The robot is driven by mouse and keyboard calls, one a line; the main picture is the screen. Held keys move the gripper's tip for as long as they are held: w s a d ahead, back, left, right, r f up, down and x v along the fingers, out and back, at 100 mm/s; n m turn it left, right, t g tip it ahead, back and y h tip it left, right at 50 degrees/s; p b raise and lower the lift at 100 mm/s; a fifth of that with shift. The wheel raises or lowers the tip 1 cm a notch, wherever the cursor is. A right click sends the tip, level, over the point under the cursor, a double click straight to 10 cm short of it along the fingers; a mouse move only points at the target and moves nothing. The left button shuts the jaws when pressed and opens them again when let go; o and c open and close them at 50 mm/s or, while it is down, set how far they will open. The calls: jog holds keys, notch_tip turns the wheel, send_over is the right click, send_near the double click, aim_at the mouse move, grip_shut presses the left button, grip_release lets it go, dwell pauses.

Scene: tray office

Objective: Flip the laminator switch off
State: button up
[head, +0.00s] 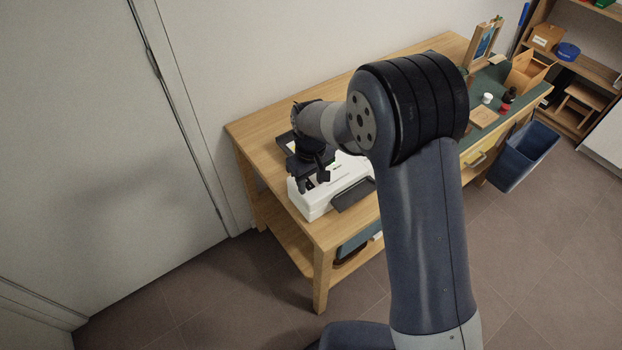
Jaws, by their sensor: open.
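The laminator (322,201) is a white machine with a dark grey front flap, standing on the left part of the wooden table. My gripper (312,183) is dark and hangs over the left end of the laminator, pointing down. Its jaws are open and look empty. My arm and gripper cover the laminator's back and part of its top. I cannot make out the switch; it is too small or hidden behind my gripper. I cannot tell whether the fingers touch the laminator.
A dark tray (287,142) lies behind my gripper on the wooden table (250,126). To the right is a green mat (477,88) with small items and a picture frame. A blue bin (525,156) stands on the floor. The floor left of the table is clear.

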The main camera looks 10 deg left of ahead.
jog(key=shift+c, duration=0.3)
grip_shut()
jog(key=shift+w+a+r+g+h+p, duration=0.2)
jog(key=shift+g+h+p, duration=0.25)
jog(key=shift+p, duration=0.55)
jog(key=shift+a+g+h+p, duration=0.15)
jog(key=shift+g+h+p, duration=0.4)
jog(key=shift+h+p, duration=0.1)
jog(key=shift+o, duration=0.3)
grip_release()
jog(key=shift+w, duration=0.1)
jog(key=b+v, duration=0.1)
jog(key=v, duration=0.9)
jog(key=shift+r+b, duration=0.3)
jog(key=shift+b, duration=0.05)
